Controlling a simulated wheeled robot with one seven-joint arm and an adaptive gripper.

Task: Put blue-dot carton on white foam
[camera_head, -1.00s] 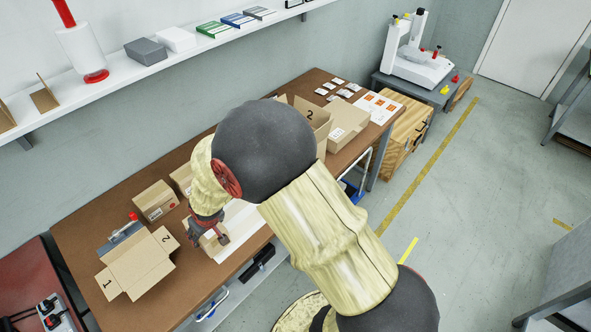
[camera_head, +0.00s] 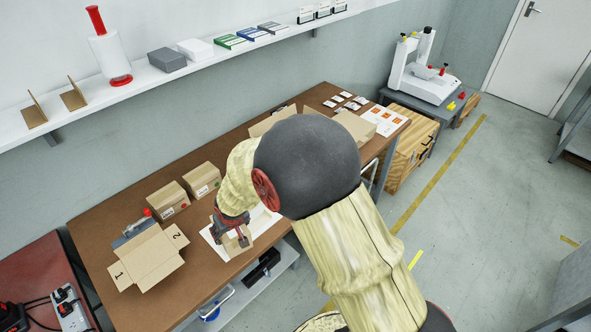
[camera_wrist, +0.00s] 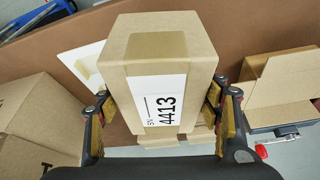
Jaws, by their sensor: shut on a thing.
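My gripper (camera_head: 238,238) is shut on a tan carton (camera_wrist: 160,60), with one finger on each side of it. In the wrist view the carton has a white label reading SN 4413 and a strip of tape; no blue dot shows on the visible faces. It also shows in the head view (camera_head: 234,246), mostly covered by the fingers. A flat white piece (camera_head: 263,219), likely the white foam, lies on the brown table beside and partly behind the gripper. I cannot tell whether the carton touches anything below.
Two closed cartons (camera_head: 168,201) (camera_head: 203,180) stand behind the gripper to the left; the nearer has a red dot. An open box (camera_head: 146,259) marked 1 and 2 is at the left. More open boxes (camera_head: 358,126) stand at the right. Brown table (camera_head: 115,205) is bare at the back left.

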